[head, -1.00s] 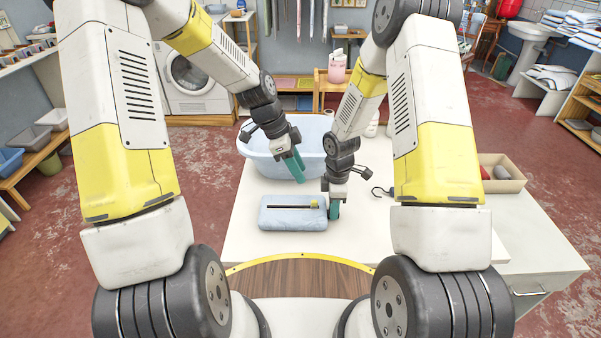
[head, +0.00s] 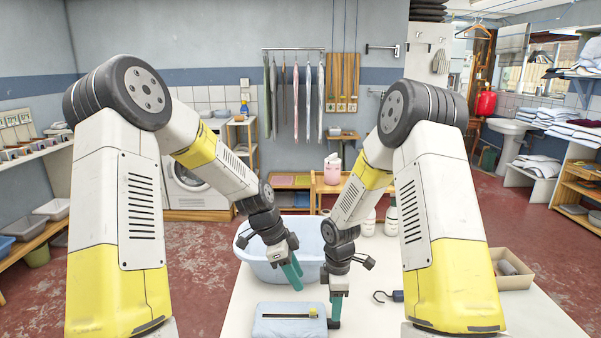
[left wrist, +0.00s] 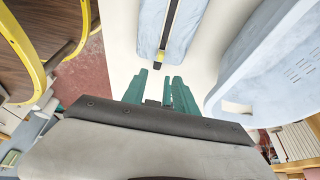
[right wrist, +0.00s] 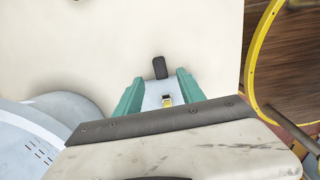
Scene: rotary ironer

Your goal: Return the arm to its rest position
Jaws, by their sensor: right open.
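My left gripper (head: 291,275) is over the near right part of the pale blue tub, its teal fingers angled down. In the left wrist view its fingers (left wrist: 160,92) stand apart with a narrow gap and nothing seen held. My right gripper (head: 335,308) points down at the right edge of a folded light blue cloth (head: 275,326). In the right wrist view its fingers (right wrist: 159,92) are apart; a pale blue patch with a yellow mark shows between them. I cannot tell whether they touch the cloth. A dark bar with a yellow end (head: 313,311) lies across the cloth.
The pale blue tub (head: 255,268) stands on the white table (head: 240,318). A dark hook (head: 382,296) lies right of my right gripper, near a box (head: 515,282). Bottles (head: 390,216) stand behind. A short dark piece (right wrist: 160,68) shows beyond my right fingers.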

